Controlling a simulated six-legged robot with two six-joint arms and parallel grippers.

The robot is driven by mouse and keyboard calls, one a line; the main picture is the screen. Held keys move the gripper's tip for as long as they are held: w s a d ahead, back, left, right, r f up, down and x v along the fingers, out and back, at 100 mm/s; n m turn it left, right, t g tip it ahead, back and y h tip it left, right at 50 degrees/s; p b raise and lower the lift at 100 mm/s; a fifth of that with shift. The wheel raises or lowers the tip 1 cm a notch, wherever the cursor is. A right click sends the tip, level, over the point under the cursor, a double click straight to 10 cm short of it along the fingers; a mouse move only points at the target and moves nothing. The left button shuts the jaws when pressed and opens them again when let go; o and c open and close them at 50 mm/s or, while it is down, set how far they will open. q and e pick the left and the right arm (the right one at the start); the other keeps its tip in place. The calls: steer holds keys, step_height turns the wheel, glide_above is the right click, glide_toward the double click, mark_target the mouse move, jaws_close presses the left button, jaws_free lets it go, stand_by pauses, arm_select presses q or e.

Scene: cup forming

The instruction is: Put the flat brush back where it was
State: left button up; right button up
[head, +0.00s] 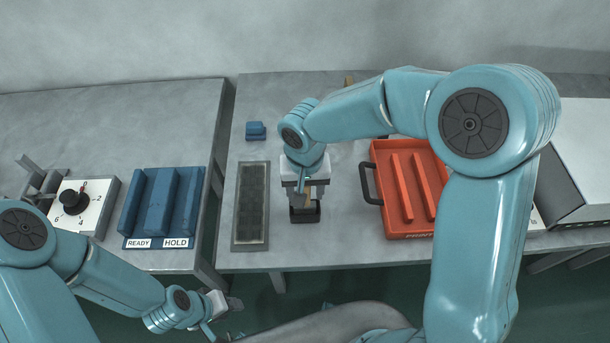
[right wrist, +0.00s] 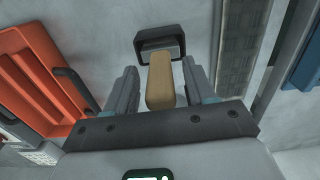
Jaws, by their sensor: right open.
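The flat brush's wooden handle (right wrist: 160,82) is between the two fingers of my right gripper (right wrist: 163,92), which is open with gaps on both sides of it. The handle's far end meets a grey part inside a dark, square-rimmed holder (right wrist: 159,40). In the head view, the handle (head: 307,193) rises above the dark holder (head: 305,213) on the table, with my right gripper (head: 303,190) over it. The bristles are hidden. My left gripper (head: 232,304) is low at the front, away from the brush; its jaws are too small to read.
A dark grated strip (head: 236,206) lies left of the holder, with a small blue block (head: 256,130) behind it. An orange tray (head: 408,236) with a dark handle stands to the right. A blue READY/HOLD rack (head: 130,222) and a dial box (head: 70,222) are on the left table.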

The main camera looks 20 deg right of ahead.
step_height(320, 180, up, 11)
steer(key=shift+r, duration=0.4)
steer(key=shift+s+f, duration=0.1)
stand_by(0.3)
